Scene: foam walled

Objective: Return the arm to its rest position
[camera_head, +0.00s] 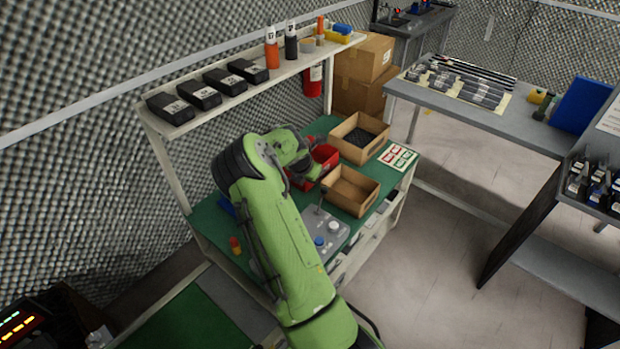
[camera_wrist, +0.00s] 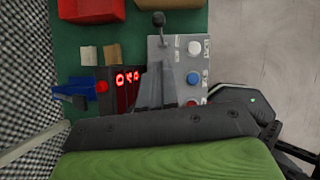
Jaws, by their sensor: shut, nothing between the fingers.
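My green arm reaches up from the bottom of the head view, bends at a dark elbow, and its far end hangs over the green-topped workbench (camera_head: 208,222). My gripper (camera_wrist: 155,72) shows in the wrist view as narrow grey fingers together, with nothing between them. It points down over the grey control box (camera_wrist: 178,55), between a red lit display (camera_wrist: 127,78) and the box's buttons. In the head view the gripper is hard to make out near the red bin (camera_head: 326,157). The control box also shows there (camera_head: 322,232), partly behind my arm.
Two cardboard bins, one holding dark pieces (camera_head: 340,133) and one seemingly empty (camera_head: 334,200), stand right of my wrist. A shelf (camera_head: 210,112) with black boxes and bottles runs above the bench's back. A blue item (camera_wrist: 75,91) lies left of the display. Floor to the right is clear.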

